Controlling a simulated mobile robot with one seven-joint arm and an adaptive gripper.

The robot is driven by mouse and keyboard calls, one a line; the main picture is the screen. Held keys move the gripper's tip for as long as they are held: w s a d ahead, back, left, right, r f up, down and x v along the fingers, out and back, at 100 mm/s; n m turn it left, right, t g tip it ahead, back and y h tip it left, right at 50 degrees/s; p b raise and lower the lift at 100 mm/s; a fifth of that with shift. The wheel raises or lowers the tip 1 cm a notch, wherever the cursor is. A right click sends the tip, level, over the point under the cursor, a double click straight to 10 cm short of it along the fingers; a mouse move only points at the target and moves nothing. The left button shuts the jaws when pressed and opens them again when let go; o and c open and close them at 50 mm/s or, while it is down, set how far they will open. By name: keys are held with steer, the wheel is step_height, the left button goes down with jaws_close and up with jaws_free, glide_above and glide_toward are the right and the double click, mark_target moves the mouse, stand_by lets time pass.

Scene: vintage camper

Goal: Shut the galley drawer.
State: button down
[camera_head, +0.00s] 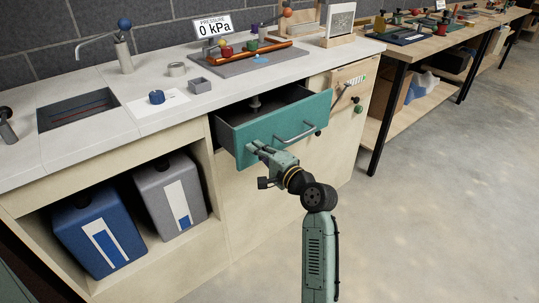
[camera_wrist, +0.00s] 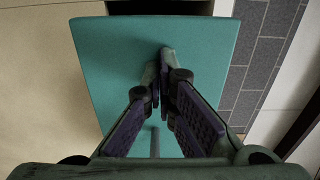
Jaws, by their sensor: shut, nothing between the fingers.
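The galley drawer (camera_head: 285,125) has a teal front and stands pulled out from the pale counter, its dark inside showing, with a small grey object (camera_head: 255,103) in it. A grey bar handle (camera_head: 298,132) is on its front. My gripper (camera_head: 254,148) is shut and empty, at the left part of the drawer front, left of the handle. In the wrist view the closed fingertips (camera_wrist: 165,64) point at the teal front (camera_wrist: 110,60), touching or very close; I cannot tell which. Part of the front is hidden behind the fingers.
A blue canister (camera_head: 85,245) and a grey canister (camera_head: 160,205) stand in the open bay left of the drawer. The floor (camera_head: 440,210) at right is clear.

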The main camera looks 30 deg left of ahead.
steer(key=x, duration=1.1)
steer(key=shift+w+a, duration=0.1)
steer(key=shift+a, duration=0.15)
steer(key=shift+a+r+p, duration=0.1)
steer(key=shift+r+p, duration=0.05)
steer(key=shift+p, duration=0.15)
